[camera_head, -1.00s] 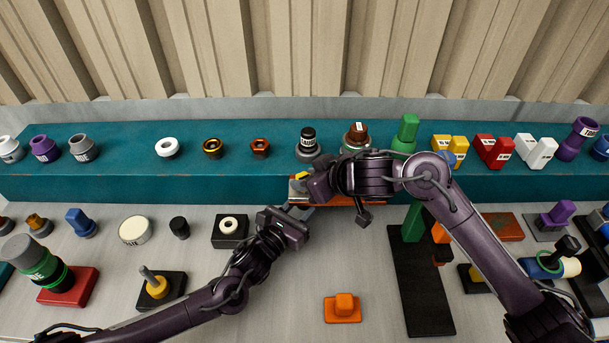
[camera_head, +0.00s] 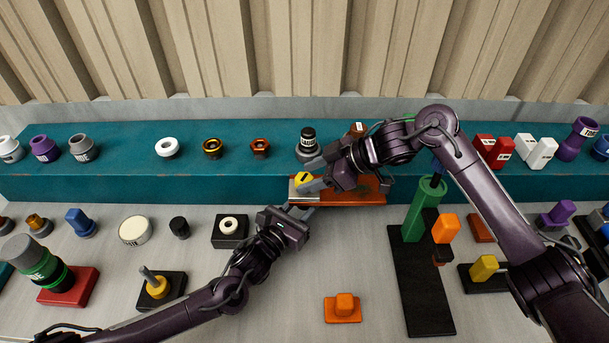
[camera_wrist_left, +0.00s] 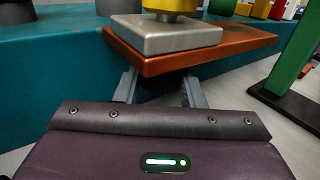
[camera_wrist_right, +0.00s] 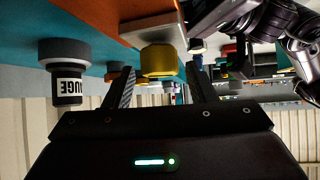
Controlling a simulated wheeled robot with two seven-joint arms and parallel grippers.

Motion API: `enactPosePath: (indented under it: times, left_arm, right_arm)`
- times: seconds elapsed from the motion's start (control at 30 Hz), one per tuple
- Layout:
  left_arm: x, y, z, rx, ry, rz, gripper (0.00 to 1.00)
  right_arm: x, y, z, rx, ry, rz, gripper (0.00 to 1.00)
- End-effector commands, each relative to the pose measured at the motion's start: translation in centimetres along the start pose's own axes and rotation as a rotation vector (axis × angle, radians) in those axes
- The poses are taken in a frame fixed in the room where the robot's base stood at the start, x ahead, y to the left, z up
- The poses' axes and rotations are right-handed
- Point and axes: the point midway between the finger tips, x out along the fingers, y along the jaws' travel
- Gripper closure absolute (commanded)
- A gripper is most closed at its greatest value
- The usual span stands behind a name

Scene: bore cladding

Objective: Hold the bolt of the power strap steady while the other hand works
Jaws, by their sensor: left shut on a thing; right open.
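The power strap (camera_head: 350,197) is an orange-brown bar at the front edge of the teal ledge, with a silver plate (camera_wrist_left: 165,36) on its left end. A yellow piece (camera_head: 303,180) with a dark mark stands on that plate. My left gripper (camera_head: 299,209) is under the strap, shut on the bolt (camera_wrist_left: 181,83), a dark cylinder below the bar and mostly hidden by the bar and fingers. My right gripper (camera_head: 313,175) is open at the yellow piece, which shows between its fingers in the right wrist view (camera_wrist_right: 158,60).
A dark fitting with a labelled cap (camera_head: 308,145) stands on the ledge (camera_head: 110,182) just behind the strap. A green post (camera_head: 422,210) on a black base stands right of the strap. An orange block (camera_head: 343,306) lies in front, with clear grey floor around it.

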Motion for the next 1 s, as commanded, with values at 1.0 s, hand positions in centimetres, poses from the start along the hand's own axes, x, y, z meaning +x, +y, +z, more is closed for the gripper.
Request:
enactPosePath:
  times: [1.0]
  left_arm:
    - [0.0, 0.0, -0.1, 0.0, 0.003, 0.001, 1.0]
  right_arm:
    - [-5.2, 0.1, -1.2, -0.003, 0.002, 0.003, 0.49]
